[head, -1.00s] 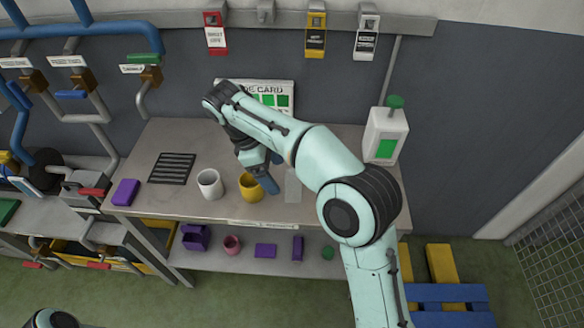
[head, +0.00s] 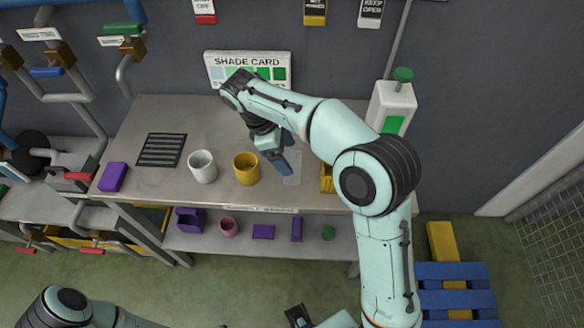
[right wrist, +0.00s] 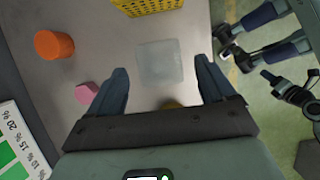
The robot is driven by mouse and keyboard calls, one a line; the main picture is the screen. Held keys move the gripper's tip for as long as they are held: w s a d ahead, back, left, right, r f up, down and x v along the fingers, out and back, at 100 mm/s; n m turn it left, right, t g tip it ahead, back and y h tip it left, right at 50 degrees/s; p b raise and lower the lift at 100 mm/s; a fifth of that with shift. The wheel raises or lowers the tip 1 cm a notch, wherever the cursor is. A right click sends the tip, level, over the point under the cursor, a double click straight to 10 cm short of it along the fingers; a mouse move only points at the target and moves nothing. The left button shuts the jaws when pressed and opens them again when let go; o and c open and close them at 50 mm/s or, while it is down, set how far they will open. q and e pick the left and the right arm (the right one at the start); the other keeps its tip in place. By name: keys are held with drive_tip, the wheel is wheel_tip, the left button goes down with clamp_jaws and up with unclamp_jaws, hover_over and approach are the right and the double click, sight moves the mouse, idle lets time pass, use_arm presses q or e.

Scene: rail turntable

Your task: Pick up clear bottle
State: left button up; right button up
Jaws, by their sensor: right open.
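The clear bottle (head: 292,181) is a pale see-through block shape on the bench, right of the yellow cup, partly hidden by my right gripper in the head view. In the right wrist view the clear bottle (right wrist: 160,60) shows as a translucent square between and just beyond the fingertips. My right gripper (head: 281,162) is open and empty above it; its two fingers (right wrist: 161,78) stand either side with gaps.
A yellow cup (head: 246,169) and a white cup (head: 202,167) stand left of the bottle. A yellow basket (right wrist: 150,4) is close by. An orange cylinder (right wrist: 54,45) and a pink piece (right wrist: 86,93) also sit on the bench. The shade card (head: 246,70) stands behind.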

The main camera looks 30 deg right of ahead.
drive_tip(key=b+x, duration=0.1)
drive_tip(key=x, duration=0.3)
drive_tip(key=shift+s+d+f, duration=0.1)
drive_tip(key=shift+s+f, duration=0.05)
drive_tip(key=shift+f, duration=0.2)
drive_tip(key=shift+c, duration=0.3)
drive_tip(key=c, duration=1)
drive_tip(key=shift+r, duration=0.15)
